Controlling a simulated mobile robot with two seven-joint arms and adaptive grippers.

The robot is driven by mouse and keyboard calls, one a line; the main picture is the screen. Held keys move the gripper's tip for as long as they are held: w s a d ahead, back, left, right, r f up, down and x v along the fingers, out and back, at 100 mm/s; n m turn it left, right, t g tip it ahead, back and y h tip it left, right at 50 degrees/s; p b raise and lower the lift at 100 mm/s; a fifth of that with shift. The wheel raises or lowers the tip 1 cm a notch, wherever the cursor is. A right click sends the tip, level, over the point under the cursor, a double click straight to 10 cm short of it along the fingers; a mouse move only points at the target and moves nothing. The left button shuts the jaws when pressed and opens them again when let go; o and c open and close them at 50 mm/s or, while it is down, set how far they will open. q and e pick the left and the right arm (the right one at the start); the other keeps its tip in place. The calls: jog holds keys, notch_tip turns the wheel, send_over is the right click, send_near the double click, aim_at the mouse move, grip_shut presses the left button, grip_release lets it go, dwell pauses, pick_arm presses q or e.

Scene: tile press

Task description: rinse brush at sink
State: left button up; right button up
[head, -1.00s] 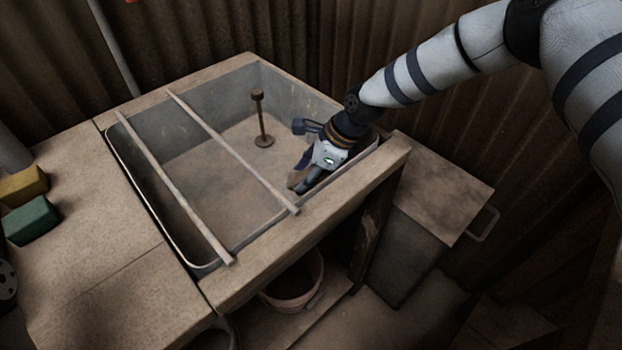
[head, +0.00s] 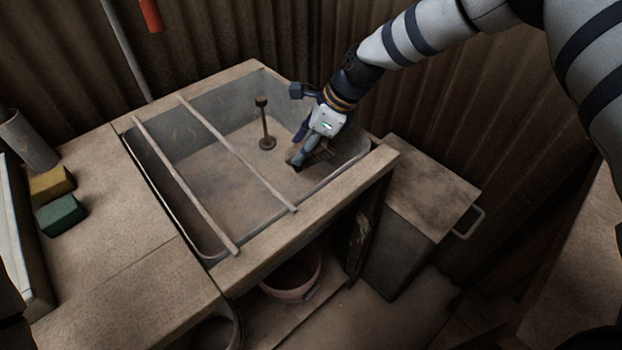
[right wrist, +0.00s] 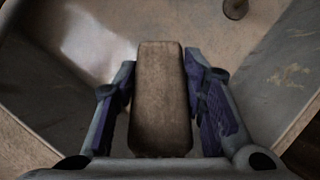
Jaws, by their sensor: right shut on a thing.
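The sink (head: 203,248) is a grey basin set in a wooden frame, with a brown, dull floor. My right gripper (head: 298,160) reaches down into its right part. It is shut on the brush, whose brown block (right wrist: 162,100) lies between both fingers in the right wrist view. In the head view only a bit of the brush (head: 318,152) shows beside the fingers, with what look like bristles. I cannot tell whether it touches the basin floor. My left gripper is not in view.
Two thin rails (head: 185,185) cross the sink's left half. A dark upright post (head: 264,125) stands in the basin, left of my gripper. A yellow block (head: 51,183) and a green block (head: 61,214) lie on the left counter. A bucket (head: 294,283) sits below the sink.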

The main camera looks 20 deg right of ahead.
aim_at(303, 144)
notch_tip(303, 144, up, 7)
jog(key=shift+f+p, duration=0.1)
jog(key=shift+p, duration=0.8)
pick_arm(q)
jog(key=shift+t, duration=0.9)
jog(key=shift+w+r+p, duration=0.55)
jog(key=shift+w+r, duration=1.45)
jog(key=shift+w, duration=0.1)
pick_arm(e)
jog(key=shift+r, duration=2.65)
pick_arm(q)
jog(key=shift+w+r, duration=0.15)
pick_arm(e)
jog(key=shift+r, duration=2)
